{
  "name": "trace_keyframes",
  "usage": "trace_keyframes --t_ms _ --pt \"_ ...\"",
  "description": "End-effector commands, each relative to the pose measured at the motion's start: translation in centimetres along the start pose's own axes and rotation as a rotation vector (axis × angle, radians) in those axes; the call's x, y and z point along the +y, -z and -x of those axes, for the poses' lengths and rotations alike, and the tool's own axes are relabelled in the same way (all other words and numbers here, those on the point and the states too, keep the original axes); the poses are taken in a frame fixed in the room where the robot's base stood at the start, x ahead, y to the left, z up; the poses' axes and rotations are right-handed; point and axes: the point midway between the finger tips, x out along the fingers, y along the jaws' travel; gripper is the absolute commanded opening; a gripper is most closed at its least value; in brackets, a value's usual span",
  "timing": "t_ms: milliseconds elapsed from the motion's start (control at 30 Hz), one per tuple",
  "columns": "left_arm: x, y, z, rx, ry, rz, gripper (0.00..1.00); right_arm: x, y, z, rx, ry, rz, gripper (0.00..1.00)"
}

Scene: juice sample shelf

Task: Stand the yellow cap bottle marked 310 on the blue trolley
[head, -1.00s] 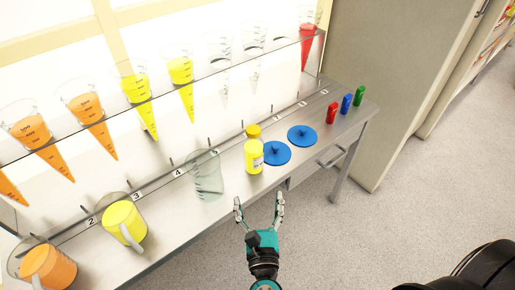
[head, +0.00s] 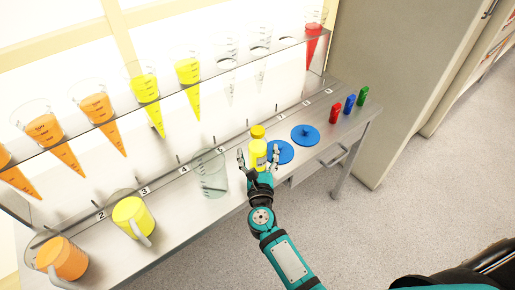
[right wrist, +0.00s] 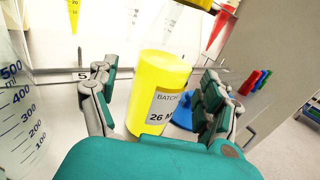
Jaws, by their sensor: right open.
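A bottle (head: 258,147) with a yellow cap (head: 258,131) and yellow contents stands upright on the metal bench. In the right wrist view the bottle (right wrist: 158,80) shows part of a white label with "BATCH" and "26 M"; I cannot read a 310. My right gripper (head: 258,158) is open at the bench's front side, its fingers on either side of the bottle. In the right wrist view a gap shows on the left between finger and bottle. The blue trolley and my left gripper are not in view.
A clear beaker (head: 211,174) stands close left of the bottle. Two blue discs with knobs (head: 280,152) (head: 305,134) lie right of it. Yellow (head: 133,217) and orange jugs (head: 62,258) stand further left. A glass shelf of cones hangs behind. Open floor lies in front.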

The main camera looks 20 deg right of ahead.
Motion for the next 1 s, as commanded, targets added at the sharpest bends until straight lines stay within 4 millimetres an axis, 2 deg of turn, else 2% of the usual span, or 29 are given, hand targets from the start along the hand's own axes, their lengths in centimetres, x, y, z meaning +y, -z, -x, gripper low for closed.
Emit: trace_keyframes --t_ms 133,367,900,1000 --pt "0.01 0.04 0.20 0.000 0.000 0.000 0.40 -0.02 0.02 -1.43 0.001 0.000 0.002 0.82" --pt "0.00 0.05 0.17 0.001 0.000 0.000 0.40 -0.02 0.09 -1.54 0.001 0.000 0.001 0.82" --pt "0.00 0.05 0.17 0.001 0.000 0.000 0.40 0.01 0.07 -1.50 0.001 0.000 0.000 0.12" --pt "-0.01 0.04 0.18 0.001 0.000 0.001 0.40 0.02 -0.04 -1.53 -0.001 0.000 0.000 0.03"
